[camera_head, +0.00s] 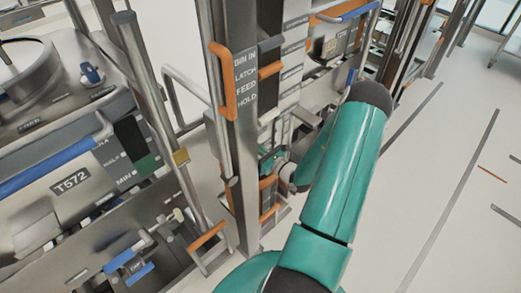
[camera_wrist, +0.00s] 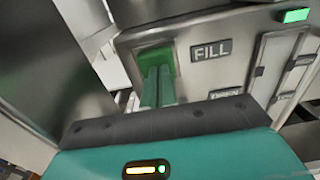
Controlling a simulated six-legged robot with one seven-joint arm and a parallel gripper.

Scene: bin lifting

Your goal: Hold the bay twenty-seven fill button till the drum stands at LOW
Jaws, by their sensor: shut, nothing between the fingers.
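In the wrist view a green button (camera_wrist: 154,54) sits left of a FILL plate (camera_wrist: 211,51) on a grey metal panel. My gripper (camera_wrist: 158,76) is shut and empty, its teal fingers pointing at the button and overlapping its lower part. I cannot tell whether the button is pressed in. An upright pale gauge strip (camera_wrist: 272,68) with small dark markers stands right of the plate; its level is unclear. In the head view my gripper (camera_head: 270,160) is mostly hidden behind the post and my arm. No bay number or LOW mark is readable.
A green lamp (camera_wrist: 295,15) is lit at the panel's top right. An OPEN plate (camera_wrist: 226,94) is partly covered by my wrist. A metal post (camera_head: 235,130) labelled BIN IN, LATCH, FEED, HOLD stands left of my arm. Bin T572 (camera_head: 85,185) is at left.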

